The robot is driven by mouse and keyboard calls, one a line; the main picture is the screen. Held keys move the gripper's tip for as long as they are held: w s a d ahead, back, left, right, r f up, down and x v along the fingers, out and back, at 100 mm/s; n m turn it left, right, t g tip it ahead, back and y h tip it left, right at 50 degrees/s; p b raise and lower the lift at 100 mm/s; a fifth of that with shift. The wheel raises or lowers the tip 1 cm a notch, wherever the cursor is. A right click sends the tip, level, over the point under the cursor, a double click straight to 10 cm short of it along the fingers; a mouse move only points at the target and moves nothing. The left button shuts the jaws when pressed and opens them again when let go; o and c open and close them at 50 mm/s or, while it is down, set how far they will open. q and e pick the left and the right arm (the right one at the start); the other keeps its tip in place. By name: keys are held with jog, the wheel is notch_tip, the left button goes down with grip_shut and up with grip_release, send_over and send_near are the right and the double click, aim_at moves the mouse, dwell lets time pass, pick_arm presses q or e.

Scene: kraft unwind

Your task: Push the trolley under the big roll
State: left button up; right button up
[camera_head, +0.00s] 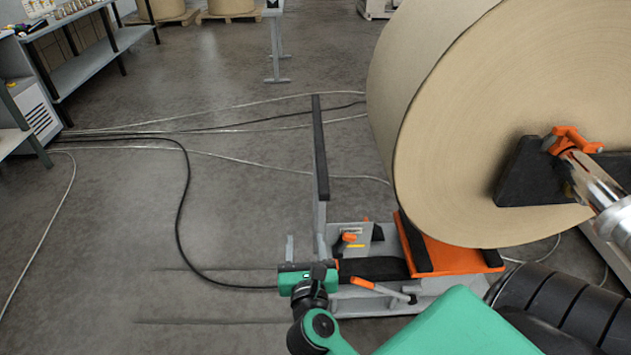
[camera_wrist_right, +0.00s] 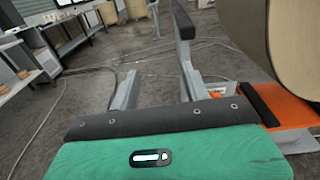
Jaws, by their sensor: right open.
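The big tan roll (camera_head: 430,110) fills the right of the head view, with a metal shaft (camera_head: 597,190) and an orange clamp (camera_head: 572,140) at its centre. The trolley's orange bed (camera_head: 455,256), with black pads, shows beneath the roll's lower left edge; I cannot tell the gap between them. The trolley's dark handle bar (camera_head: 320,150) stands to the left of the roll and also shows in the right wrist view (camera_wrist_right: 183,20). My right gripper (camera_head: 305,246) is open and empty near the handle's post, its two grey fingers apart in the wrist view (camera_wrist_right: 160,85). My left gripper is out of view.
Cables (camera_head: 182,200) run across the floor left of the trolley. A workbench (camera_head: 90,60) stands at the far left and a small grey stand (camera_head: 276,45) at the back. More rolls (camera_head: 160,8) sit on pallets behind. Open floor lies left of the trolley.

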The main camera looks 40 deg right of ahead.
pick_arm(q)
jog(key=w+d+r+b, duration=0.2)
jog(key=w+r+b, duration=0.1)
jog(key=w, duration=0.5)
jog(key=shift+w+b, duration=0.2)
jog(key=shift+b, duration=0.35)
pick_arm(e)
jog(key=v, duration=1.4)
jog(key=shift+w, duration=0.15)
